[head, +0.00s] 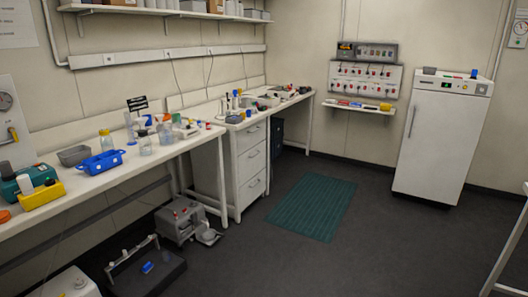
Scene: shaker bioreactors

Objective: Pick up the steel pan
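No part of my gripper shows in the head view. I cannot pick out the steel pan with certainty. A small grey open container (74,155) stands on the long white bench at the left, behind a blue tray (101,163); I cannot tell whether it is steel. A silvery-grey rounded item (208,236) sits low by the floor beside a grey machine (182,219); its exact shape is too small to tell.
The long white bench (170,154) holds a yellow bin (41,196) and several bottles. A drawer cabinet (250,165) stands beyond it. A dark platform (147,275) lies on the floor. A green mat (313,206) and open floor fill the middle. A white fridge-like cabinet (437,145) stands back right.

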